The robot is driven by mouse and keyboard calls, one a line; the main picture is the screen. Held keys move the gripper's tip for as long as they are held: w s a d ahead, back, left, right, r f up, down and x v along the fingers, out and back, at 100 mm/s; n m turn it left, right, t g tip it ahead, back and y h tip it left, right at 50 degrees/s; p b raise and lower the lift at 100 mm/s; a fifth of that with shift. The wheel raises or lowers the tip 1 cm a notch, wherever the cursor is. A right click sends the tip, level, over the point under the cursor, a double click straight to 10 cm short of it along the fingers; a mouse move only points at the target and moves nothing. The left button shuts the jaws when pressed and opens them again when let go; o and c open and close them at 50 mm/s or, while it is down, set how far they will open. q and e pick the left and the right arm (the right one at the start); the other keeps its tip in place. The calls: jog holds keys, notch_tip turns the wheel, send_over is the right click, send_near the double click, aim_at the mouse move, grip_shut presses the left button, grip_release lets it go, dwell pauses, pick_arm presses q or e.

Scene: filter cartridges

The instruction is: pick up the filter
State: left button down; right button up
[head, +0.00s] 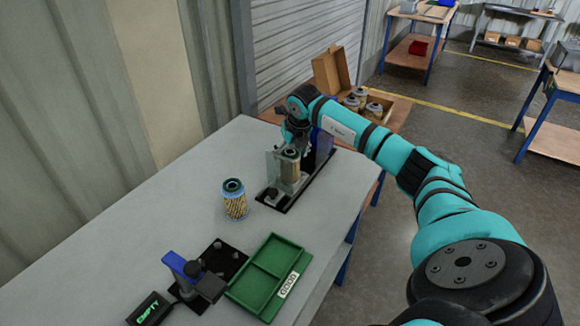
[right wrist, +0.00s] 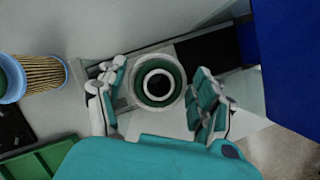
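A filter cartridge with tan pleats (head: 290,167) stands upright in a clear-walled fixture (head: 273,190) on the table. In the right wrist view its dark green end ring (right wrist: 140,84) faces the camera. My right gripper (head: 291,142) is right above this filter. In the right wrist view the gripper's fingers (right wrist: 157,98) are spread on either side of the ring, with gaps showing. A second filter (head: 235,203), with a blue rim and dark green top, stands upright on the bare table; it also shows in the right wrist view (right wrist: 42,74). My left gripper is not in view.
A green divided tray marked GOOD (head: 257,293) lies near the front. Beside it are a black-and-blue device (head: 187,270) and a display reading EMPTY (head: 149,312). An open carton (head: 330,77) with several filters stands behind the table. The left tabletop is clear.

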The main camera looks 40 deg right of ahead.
jog(key=c, duration=1.2)
jog(key=shift+r, duration=0.1)
